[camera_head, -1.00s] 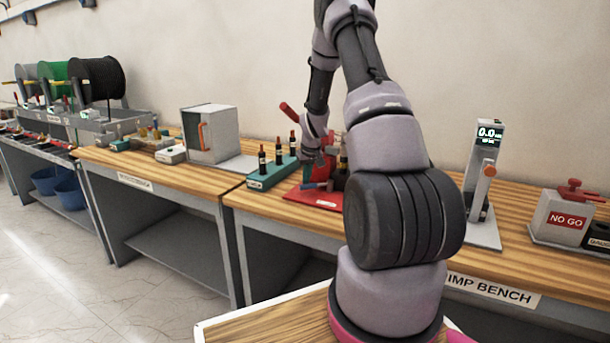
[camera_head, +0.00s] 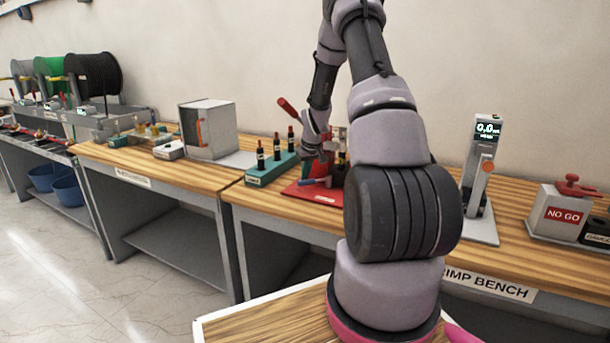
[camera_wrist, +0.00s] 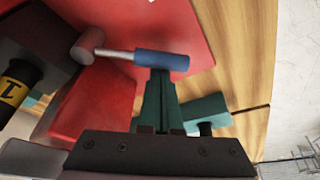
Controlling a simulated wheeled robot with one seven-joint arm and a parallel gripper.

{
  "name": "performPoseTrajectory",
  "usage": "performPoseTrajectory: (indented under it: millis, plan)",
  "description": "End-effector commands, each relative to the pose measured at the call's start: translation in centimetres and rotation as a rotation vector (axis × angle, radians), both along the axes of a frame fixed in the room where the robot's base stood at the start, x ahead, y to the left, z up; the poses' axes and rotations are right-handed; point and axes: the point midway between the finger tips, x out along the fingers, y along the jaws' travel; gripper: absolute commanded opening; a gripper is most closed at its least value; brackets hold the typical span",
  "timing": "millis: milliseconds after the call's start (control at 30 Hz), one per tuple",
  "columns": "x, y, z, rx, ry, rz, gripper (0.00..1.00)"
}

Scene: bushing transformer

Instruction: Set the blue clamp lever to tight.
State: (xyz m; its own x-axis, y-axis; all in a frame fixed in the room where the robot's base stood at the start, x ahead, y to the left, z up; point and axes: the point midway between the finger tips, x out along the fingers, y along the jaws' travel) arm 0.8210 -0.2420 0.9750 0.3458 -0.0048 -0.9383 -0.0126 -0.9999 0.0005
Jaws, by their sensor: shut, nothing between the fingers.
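The blue clamp lever (camera_wrist: 163,60) has a blue grip on a metal rod that joins a round grey pivot on the red press in the wrist view. The lever points to the right in that view, over the red base plate. My gripper (camera_wrist: 158,78) is shut, with its dark green fingertips right at the blue grip's near side; they look touching or almost so. In the head view the blue lever (camera_head: 313,182) shows small at the front of the red press (camera_head: 303,190), below my gripper (camera_head: 316,158). My arm hides part of the press.
A teal rack (camera_head: 268,170) with several dark bottle-shaped pieces stands left of the press. A grey gauge stand (camera_head: 480,180) and a NO GO block (camera_head: 563,212) stand to the right. The bench front (camera_head: 285,214) is clear.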

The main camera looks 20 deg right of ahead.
Motion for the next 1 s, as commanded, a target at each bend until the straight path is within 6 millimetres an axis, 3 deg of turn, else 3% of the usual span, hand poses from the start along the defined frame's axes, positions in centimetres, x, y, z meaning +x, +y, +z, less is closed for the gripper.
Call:
performPoseTrajectory:
  millis: [367,1000]
  plan:
    - [-1.7,0.0,0.0,0.003,0.001,0.173,0.00]
    - [-6.8,-1.5,-0.1,0.003,-0.001,0.773,0.00]
